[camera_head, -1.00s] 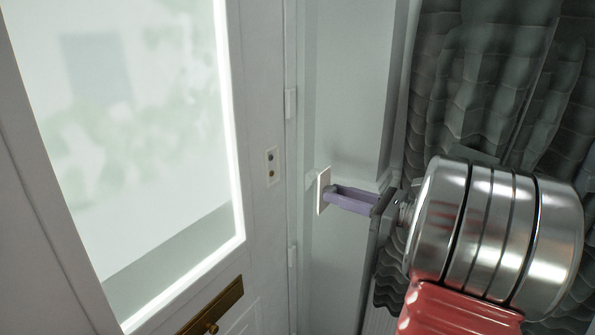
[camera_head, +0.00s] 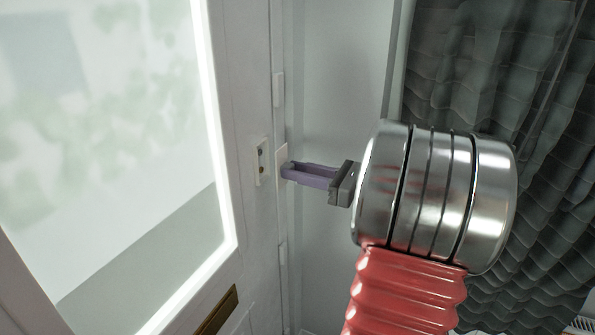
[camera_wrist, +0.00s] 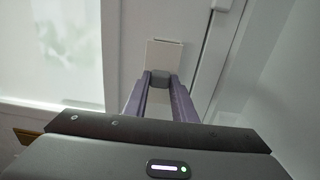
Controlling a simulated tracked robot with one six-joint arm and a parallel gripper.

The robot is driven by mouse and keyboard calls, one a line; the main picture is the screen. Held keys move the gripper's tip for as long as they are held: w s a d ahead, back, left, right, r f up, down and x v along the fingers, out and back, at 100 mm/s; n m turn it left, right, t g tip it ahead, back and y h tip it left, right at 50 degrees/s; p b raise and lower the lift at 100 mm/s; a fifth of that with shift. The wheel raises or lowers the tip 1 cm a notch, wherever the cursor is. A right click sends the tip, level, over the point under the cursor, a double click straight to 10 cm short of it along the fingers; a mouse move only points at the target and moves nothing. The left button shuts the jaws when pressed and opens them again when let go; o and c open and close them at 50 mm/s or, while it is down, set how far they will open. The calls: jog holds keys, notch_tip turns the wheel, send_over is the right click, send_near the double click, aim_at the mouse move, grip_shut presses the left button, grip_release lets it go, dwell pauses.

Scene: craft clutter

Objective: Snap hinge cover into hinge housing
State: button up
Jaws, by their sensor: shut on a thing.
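The hinge cover, a small white rectangular plate (camera_head: 281,158), is at the tips of my gripper (camera_head: 289,172), whose purple fingers are shut on it. In the wrist view the cover (camera_wrist: 164,55) stands beyond the fingertips (camera_wrist: 160,80), with a grey block between them. The hinge housing (camera_head: 261,163) is a pale upright plate with two dark round spots on the door's edge. In the head view the cover appears just right of the housing, with a narrow gap in the picture; true depth between them is unclear. In the wrist view I cannot make out the housing.
The white door (camera_head: 240,120) with a bright frosted pane (camera_head: 100,150) fills the left. A brass fitting (camera_head: 217,310) is low on it. Narrow white hinge pieces (camera_head: 278,90) sit along the frame. A dark grey quilted curtain (camera_head: 480,80) hangs at right.

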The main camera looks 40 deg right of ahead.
aim_at(281, 166)
jog(key=shift+s+d, duration=0.15)
jog(key=shift+d, duration=0.1)
jog(key=shift+s, duration=0.15)
jog(key=shift+x, duration=2.25)
jog(key=shift+d, duration=0.15)
jog(key=shift+x, duration=0.75)
dwell(0.5)
jog(key=o, duration=1.1)
jog(key=shift+s, duration=0.1)
jog(key=v, duration=1.3)
jog(key=shift+s+d, duration=0.1)
jog(key=shift+s, duration=0.2)
